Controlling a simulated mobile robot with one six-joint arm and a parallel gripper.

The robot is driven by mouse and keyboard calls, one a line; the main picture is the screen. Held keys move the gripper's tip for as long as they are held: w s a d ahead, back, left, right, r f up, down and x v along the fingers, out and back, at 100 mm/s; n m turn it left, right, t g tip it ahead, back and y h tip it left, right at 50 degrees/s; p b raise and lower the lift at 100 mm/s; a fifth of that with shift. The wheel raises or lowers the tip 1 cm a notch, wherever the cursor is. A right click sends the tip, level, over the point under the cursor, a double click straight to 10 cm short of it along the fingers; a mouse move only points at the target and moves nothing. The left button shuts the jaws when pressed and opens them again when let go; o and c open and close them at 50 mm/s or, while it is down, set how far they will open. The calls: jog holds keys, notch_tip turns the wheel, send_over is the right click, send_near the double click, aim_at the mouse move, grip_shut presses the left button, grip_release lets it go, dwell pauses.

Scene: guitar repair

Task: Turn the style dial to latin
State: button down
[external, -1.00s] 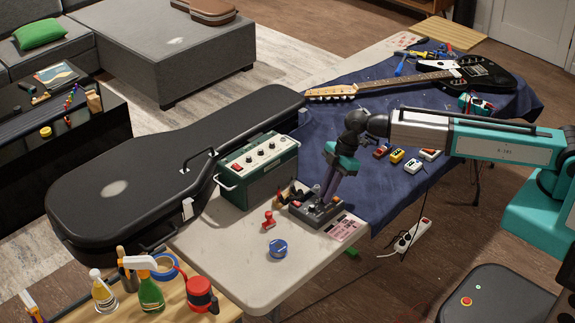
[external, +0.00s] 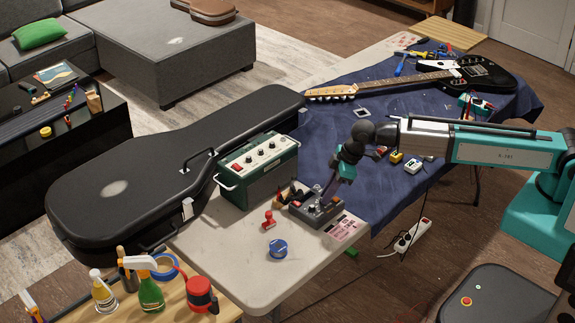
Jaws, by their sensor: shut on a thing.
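A dark grey box with small controls (external: 326,217) sits on the pale table top near its right edge. My gripper (external: 322,199) reaches down to the top of this box from the upper right, its fingers tilted. It is shut on the style dial on the box top. The dial is hidden by the fingers and too small to make out, so its setting and the word latin cannot be read. A pink printed card (external: 345,230) lies flat just right of the box.
A green amplifier (external: 258,170) stands left of the box. A red stamp-like object (external: 268,219) and a blue tape roll (external: 278,248) lie in front of it. Small pedals (external: 412,167) and a black guitar (external: 480,75) lie on the blue cloth (external: 370,190).

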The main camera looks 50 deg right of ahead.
jog(key=shift+s+a+m+t+h+b, duration=0.1)
jog(key=shift+m+t+h, duration=0.2)
jog(key=shift+m, duration=0.7)
jog(key=shift+a+m+t+h+b, duration=0.15)
jog(key=shift+m+h, duration=0.3)
jog(key=shift+m, duration=0.55)
jog(key=shift+s+a+m+t+h+b, duration=0.15)
jog(key=shift+m+h, duration=0.2)
jog(key=shift+m, duration=0.65)
jog(key=shift+w, duration=0.1)
jog(key=c, duration=1.7)
grip_release()
jog(key=shift+d, duration=0.1)
jog(key=shift+c, duration=0.2)
jog(key=shift+r, duration=0.15)
jog(key=b+v, duration=0.1)
jog(key=v, duration=1.2)
jog(key=shift+r+b, duration=0.2)
jog(key=shift+b, duration=0.15)
